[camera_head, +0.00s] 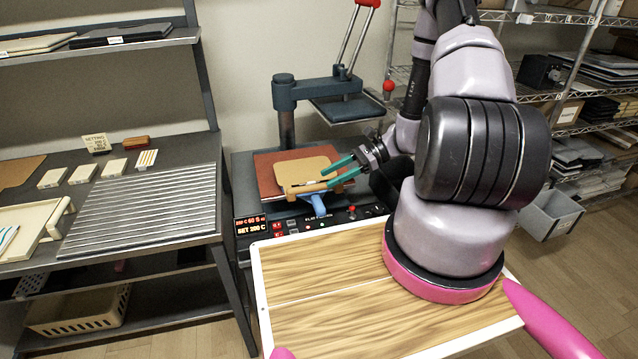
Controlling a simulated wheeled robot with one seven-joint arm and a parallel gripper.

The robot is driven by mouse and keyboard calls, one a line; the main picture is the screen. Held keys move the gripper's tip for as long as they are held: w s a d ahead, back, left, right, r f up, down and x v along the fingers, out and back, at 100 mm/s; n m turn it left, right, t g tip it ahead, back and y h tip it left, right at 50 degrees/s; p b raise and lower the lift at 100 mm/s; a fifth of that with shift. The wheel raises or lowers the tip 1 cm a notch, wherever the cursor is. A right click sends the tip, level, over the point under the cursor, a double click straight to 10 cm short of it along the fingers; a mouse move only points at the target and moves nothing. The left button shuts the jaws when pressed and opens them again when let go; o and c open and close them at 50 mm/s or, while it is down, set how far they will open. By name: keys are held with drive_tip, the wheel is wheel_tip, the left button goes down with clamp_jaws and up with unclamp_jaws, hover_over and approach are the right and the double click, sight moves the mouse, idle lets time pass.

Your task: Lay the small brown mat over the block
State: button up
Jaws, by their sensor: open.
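A small tan-brown mat (300,170) lies on the press bed, on top of a larger red-brown sheet (266,173). A tan bar-like piece (304,188) shows along its front edge, with a blue part (318,203) below it. I cannot tell whether this piece is the block or how much of the block the mat covers. My gripper (328,178) has two teal fingers, spread apart, with their tips at the right front edge of the mat. I cannot tell whether they touch it.
The press's raised upper plate (345,108) hangs above and behind the bed. A control panel (285,228) lies in front. A ribbed grey rack (140,208) and small blocks (83,173) lie on the left table. A wood-grain board (310,315) fills the foreground.

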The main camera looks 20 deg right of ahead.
drive_tip(key=v, duration=0.6)
wheel_tip(320, 180, up, 22)
drive_tip(key=s+a+n+h, duration=0.2)
drive_tip(key=a+n+h, duration=0.1)
drive_tip(key=n+h, duration=0.45)
drive_tip(key=s+a+r+n+t+h, duration=0.1)
drive_tip(key=s+r+n+t+h, duration=0.1)
drive_tip(key=s+r, duration=0.4)
drive_tip(key=s+a+r+n+t+h, duration=0.1)
drive_tip(key=s+r+n+t, duration=0.3)
drive_tip(key=r, duration=0.8)
drive_tip(key=s+t+h, duration=0.1)
drive_tip(key=s, duration=0.1)
drive_tip(key=shift+s+r, duration=0.35)
drive_tip(key=shift+c, duration=0.6)
drive_tip(key=shift+w, duration=0.1)
